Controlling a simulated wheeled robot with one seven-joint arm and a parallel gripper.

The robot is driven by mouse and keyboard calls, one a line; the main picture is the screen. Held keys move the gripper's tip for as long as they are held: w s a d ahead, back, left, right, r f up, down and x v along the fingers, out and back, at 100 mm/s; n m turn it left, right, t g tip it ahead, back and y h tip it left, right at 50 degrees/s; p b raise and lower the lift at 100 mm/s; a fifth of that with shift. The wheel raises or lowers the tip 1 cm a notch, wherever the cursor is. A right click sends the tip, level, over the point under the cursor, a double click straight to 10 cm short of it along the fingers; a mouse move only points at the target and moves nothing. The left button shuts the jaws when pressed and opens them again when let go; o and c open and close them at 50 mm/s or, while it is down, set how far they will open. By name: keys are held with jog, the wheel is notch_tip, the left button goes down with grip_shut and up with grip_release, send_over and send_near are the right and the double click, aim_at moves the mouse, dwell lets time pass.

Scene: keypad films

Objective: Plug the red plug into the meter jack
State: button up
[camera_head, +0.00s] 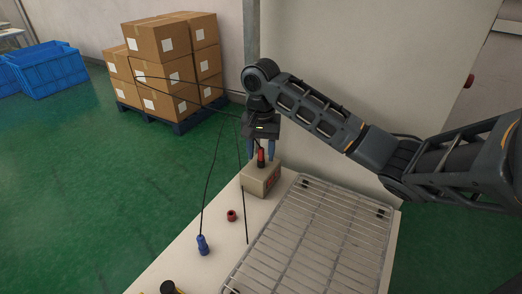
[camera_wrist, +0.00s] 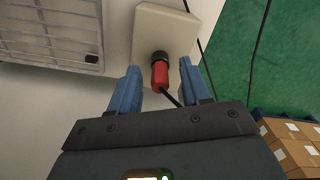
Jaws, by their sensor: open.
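The beige meter box (camera_head: 262,180) stands at the far end of the table. The red plug (camera_head: 261,157) is upright on top of it; its black cable runs up past my gripper. In the wrist view the red plug (camera_wrist: 160,76) meets a black round jack (camera_wrist: 159,57) on the meter box (camera_wrist: 176,27). The plug looks in line with the jack; how deep it sits is hidden. My gripper (camera_head: 261,160) is over the box, blue fingers pointing down. In the wrist view my gripper (camera_wrist: 160,70) is open, with a finger on each side of the plug and visible gaps.
A wire rack (camera_head: 310,240) covers the table's right side. Black cables hang left of my gripper. Boxes on a pallet (camera_head: 175,124) stand behind.

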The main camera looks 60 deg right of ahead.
aim_at(262, 148)
notch_tip(262, 148, up, 8)
jog(key=shift+f+p, duration=0.1)
jog(key=shift+p, duration=0.4)
jog(key=shift+s+f, duration=0.1)
dwell(0.4)
